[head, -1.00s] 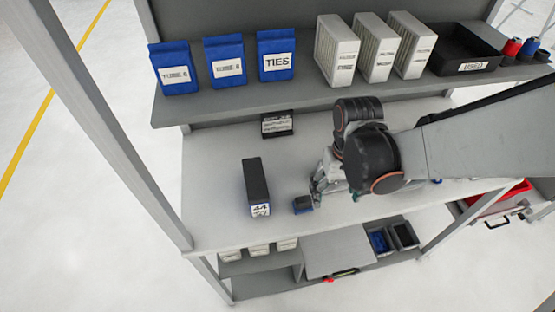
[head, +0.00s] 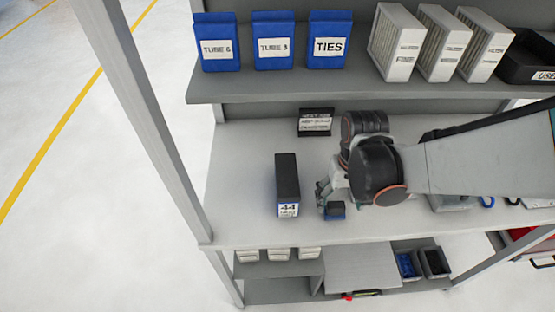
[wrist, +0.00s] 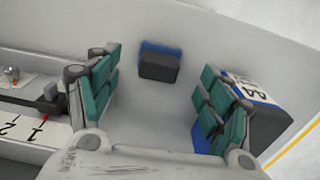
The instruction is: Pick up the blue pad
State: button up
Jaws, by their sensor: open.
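The blue pad (head: 335,210) is a small block, blue below with a black top, on the grey workbench just right of the box labelled 44. In the wrist view the pad (wrist: 160,64) lies ahead of my fingers, roughly centred in the gap between them. My gripper (head: 325,192) is at the pad's back left side in the head view. It is open and empty, with teal finger pads (wrist: 158,95) spread wide. My wrist partly hides the bench behind it.
The box labelled 44 (head: 288,180) stands close to my right finger in the wrist view (wrist: 265,120). A small black labelled box (head: 316,122) sits behind. Blue packs (head: 273,42) and white filters (head: 397,42) line the upper shelf (head: 250,90). The bench's left part is clear.

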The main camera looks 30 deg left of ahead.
aim_at(337, 205)
jog(key=f+b, duration=0.2)
jog(key=f, duration=0.1)
jog(key=f+b, duration=0.1)
jog(key=f, duration=0.1)
jog(key=shift+w+a+f, duration=0.25)
jog(key=shift+w, duration=0.1)
jog(key=shift+r, duration=0.1)
jog(key=c, duration=1.1)
